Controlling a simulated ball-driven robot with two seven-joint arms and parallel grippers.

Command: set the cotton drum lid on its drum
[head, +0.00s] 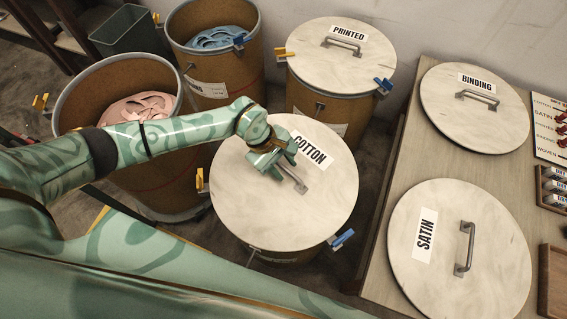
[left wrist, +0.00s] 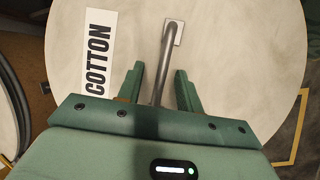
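The cotton drum lid (head: 255,205) is a round, pale marbled disc with a COTTON label and a grey bar handle (head: 293,180). It lies over the top of its brown drum (head: 285,257), which shows only as a strip below the lid's near edge. The lid looks about level and centred; I cannot tell if its rim is fully seated. My left gripper (head: 283,157) is over the handle. In the left wrist view its two fingers (left wrist: 160,80) stand apart on either side of the handle, with gaps visible. My right gripper is not in view.
A blue clamp (head: 342,239) and a yellow clamp (head: 200,180) flank the cotton drum. The PRINTED lid (head: 325,75) covers a drum behind. Two open drums hold pink (head: 140,108) and blue cloth (head: 215,37). BINDING (head: 470,125) and SATIN lids (head: 440,285) lie on the right table.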

